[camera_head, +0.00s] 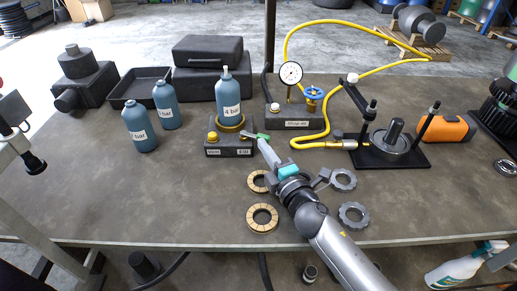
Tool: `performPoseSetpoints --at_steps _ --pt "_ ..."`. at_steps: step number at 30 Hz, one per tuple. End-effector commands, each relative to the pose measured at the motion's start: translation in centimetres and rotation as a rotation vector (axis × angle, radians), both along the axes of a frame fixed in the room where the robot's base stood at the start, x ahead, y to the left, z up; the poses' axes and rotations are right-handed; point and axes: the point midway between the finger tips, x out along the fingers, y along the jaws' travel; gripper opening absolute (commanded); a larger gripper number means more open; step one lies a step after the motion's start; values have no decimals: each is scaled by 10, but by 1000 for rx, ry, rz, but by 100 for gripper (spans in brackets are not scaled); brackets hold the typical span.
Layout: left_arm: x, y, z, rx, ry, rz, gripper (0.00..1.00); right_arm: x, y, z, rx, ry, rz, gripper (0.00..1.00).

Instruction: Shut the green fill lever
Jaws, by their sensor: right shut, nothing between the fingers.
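The green fill lever (248,134) shows as a small green handle at the right side of the dark filling base (230,150). Part of it is hidden by my right gripper. A blue bottle labelled 4 bar (229,97) stands upright in the brass ring on that base. My right gripper (262,141) is shut and empty, its fingertips at the lever; I cannot tell whether they touch it.
Two blue bottles (140,130) (166,106) stand left of the base. A gauge stand with a blue valve (313,96) and yellow hose (325,110) is behind right. Brass rings (262,218) and grey gears (354,215) lie near my right arm. The table's front left is clear.

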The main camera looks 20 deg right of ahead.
Motion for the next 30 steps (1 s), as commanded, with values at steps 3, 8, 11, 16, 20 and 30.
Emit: performPoseSetpoints --at_steps 3,8,11,16,20,30 --pt "0 -1 2 -1 0 1 82 0 -9 1 -8 1 71 0" --pt "0 -1 4 -1 -1 1 82 1 -18 1 -8 1 201 0" --pt "0 -1 4 -1 -1 1 82 2 -19 1 0 0 259 0" --pt "0 -1 4 -2 -1 2 82 5 -24 0 0 -1 253 0" --pt "0 -1 4 -2 -1 2 82 8 -29 1 0 -1 251 0" --pt "1 -1 4 -1 -1 3 82 14 -35 0 0 -1 251 0"
